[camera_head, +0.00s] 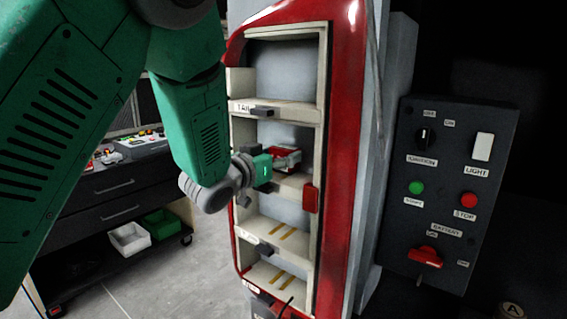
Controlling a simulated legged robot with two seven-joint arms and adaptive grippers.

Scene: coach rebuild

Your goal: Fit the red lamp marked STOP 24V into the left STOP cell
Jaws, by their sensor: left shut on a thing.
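My left gripper (270,168) reaches in from the left and is shut on a red lamp (287,154) with a pale face. The lamp is at the second cell from the top of the tall cream lamp housing (321,120), above that cell's shelf. I cannot tell whether it is seated or only held at the opening. The gripper and wrist hide this cell's label and the lamp's near side. The lamp's marking is too small to read. My right gripper is not in view.
The top cell above the TAIL label (245,107) looks empty. Two lower cells (275,232) show yellow strips. A red block (311,197) sits on the housing's right edge. A switch panel (447,190) stands at right, a workbench (110,185) with bins below at left.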

